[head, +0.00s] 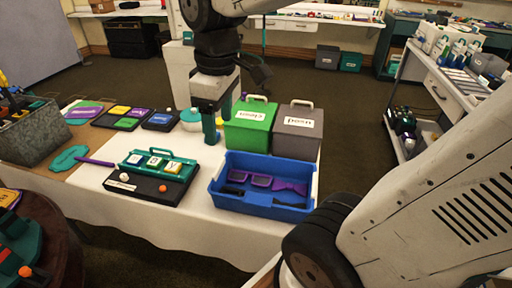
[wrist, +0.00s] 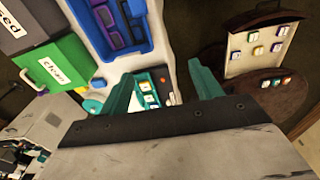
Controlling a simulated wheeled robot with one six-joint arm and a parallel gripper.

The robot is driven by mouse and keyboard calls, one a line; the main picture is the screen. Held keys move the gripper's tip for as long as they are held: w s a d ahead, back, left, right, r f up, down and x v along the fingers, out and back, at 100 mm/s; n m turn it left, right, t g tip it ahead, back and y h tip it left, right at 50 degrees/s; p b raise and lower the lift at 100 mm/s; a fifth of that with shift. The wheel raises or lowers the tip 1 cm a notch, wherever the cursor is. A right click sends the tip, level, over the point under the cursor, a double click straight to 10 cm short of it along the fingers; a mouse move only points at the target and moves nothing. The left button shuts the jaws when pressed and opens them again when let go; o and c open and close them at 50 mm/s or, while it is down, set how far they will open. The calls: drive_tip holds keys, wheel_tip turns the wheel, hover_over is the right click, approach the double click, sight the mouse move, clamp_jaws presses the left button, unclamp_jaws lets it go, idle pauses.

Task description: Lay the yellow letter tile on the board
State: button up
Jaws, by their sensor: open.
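My gripper (head: 209,140) hangs above the white table, left of the green box in the head view. Its two teal fingers stand wide apart with nothing between them in the wrist view (wrist: 160,74). A teal rack (head: 150,171) on a black base holds small letter tiles; the right one (head: 173,167) looks yellowish, its letter hard to read. The rack also shows partly between the fingers in the wrist view (wrist: 144,76). A tan board (wrist: 266,61) with several letter tiles shows at upper right there. I cannot tell for sure which tile is the yellow one.
A blue tray (head: 260,205) with purple and dark pieces stands right of the rack. A green box (head: 249,132) and a grey box (head: 296,143) with labels stand behind it. A brown round stand (wrist: 250,93) with small tiles lies below the tan board in the wrist view.

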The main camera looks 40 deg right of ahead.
drive_tip(key=s+f+m, duration=0.1)
drive_tip(key=s+m, duration=0.5)
drive_tip(key=s, duration=0.4)
drive_tip(key=shift+d+f+m, duration=0.25)
drive_tip(key=shift+f+m, duration=0.05)
